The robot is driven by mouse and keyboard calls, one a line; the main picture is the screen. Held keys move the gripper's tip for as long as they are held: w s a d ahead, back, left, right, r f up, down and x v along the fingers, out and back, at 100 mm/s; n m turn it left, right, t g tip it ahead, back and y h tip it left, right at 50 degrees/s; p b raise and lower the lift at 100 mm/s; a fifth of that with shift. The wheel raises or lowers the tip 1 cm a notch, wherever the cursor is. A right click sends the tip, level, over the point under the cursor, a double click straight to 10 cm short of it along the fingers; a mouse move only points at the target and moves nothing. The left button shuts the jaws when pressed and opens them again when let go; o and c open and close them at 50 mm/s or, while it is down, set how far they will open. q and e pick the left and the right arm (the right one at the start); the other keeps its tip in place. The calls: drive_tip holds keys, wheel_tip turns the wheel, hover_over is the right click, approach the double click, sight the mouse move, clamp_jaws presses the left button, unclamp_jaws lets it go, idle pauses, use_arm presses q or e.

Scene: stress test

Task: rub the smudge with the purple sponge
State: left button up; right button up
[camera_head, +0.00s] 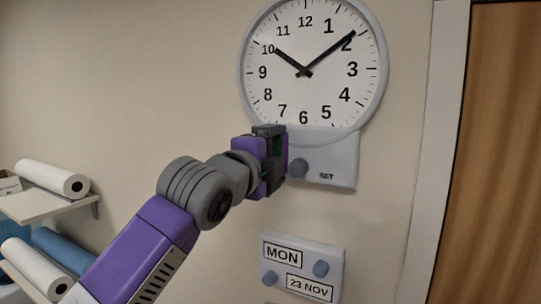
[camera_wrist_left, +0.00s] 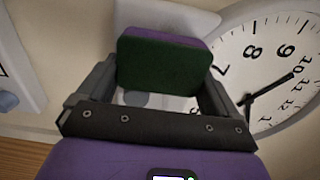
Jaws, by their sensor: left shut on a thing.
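My left gripper (camera_head: 273,158) is in front of the wall, at the lower left of the clock's base panel. It is shut on the purple sponge (camera_head: 284,154), of which only a strip shows in the head view. In the left wrist view the sponge (camera_wrist_left: 163,62) sits between the two fingers, with a dark green face and a purple edge. I cannot make out a smudge in either view. The gripper and sponge hide part of the panel's left side. I cannot tell whether the sponge touches the panel. My right gripper is not in view.
A round wall clock (camera_head: 339,88) hangs above a grey panel (camera_head: 333,166) with a knob (camera_head: 298,168) and the word SET. A date panel (camera_head: 328,258) is below. Shelves with paper rolls (camera_head: 52,178) are at left, a wooden door (camera_head: 505,150) at right.

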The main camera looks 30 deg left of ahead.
use_arm(q)
drive_tip(key=shift+s+a+r, duration=0.1)
drive_tip(key=shift+a, duration=1.9)
drive_tip(key=shift+s, duration=0.1)
drive_tip(key=shift+s+d+b, duration=0.15)
drive_tip(key=shift+s+b, duration=0.15)
drive_tip(key=shift+s, duration=1.15)
drive_tip(key=shift+s+d+b, duration=0.15)
drive_tip(key=shift+s+b, duration=0.1)
drive_tip(key=shift+s, duration=1.15)
